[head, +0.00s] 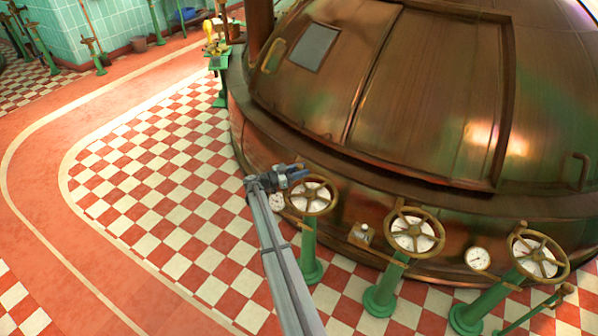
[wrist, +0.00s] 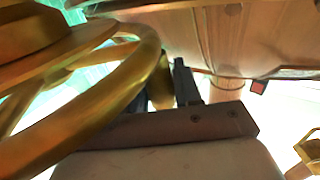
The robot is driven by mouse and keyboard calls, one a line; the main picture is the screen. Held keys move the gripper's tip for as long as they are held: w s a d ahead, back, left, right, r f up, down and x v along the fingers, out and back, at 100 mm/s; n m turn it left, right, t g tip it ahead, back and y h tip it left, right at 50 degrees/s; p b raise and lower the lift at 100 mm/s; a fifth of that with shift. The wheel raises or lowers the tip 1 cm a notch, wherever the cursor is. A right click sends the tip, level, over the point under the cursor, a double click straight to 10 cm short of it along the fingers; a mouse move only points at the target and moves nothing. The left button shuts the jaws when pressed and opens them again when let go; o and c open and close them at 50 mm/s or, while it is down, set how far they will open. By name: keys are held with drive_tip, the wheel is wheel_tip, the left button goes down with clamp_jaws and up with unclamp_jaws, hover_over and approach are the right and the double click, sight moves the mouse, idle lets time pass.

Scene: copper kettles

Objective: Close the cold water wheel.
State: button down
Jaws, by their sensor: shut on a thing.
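Three brass handwheels with white dial faces stand on green pedestals along the front of the copper kettle: a left wheel (head: 329,205), a middle wheel (head: 397,222) and a right wheel (head: 557,260). I cannot read which one is marked cold water. My gripper (head: 297,174) is at the upper left of the left wheel, shut on its rim. In the wrist view the brass rim (wrist: 135,78) fills the left side and runs in at my gripper (wrist: 168,88). A dark finger shows beside the rim; the other finger is mostly hidden behind it.
The large copper kettle (head: 430,100) rises close behind the wheels. Round gauges (head: 478,258) and a small brass fitting (head: 361,235) sit on its lower wall between the wheels. The red and white checkered floor (head: 160,190) on the left is clear.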

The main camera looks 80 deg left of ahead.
drive_tip(key=shift+w, duration=0.1)
drive_tip(key=c, duration=0.9)
unclamp_jaws()
drive_tip(key=s+d, duration=0.2)
drive_tip(key=s, duration=1.1)
drive_tip(key=shift+s+d, duration=0.2)
drive_tip(key=shift+s, duration=0.15)
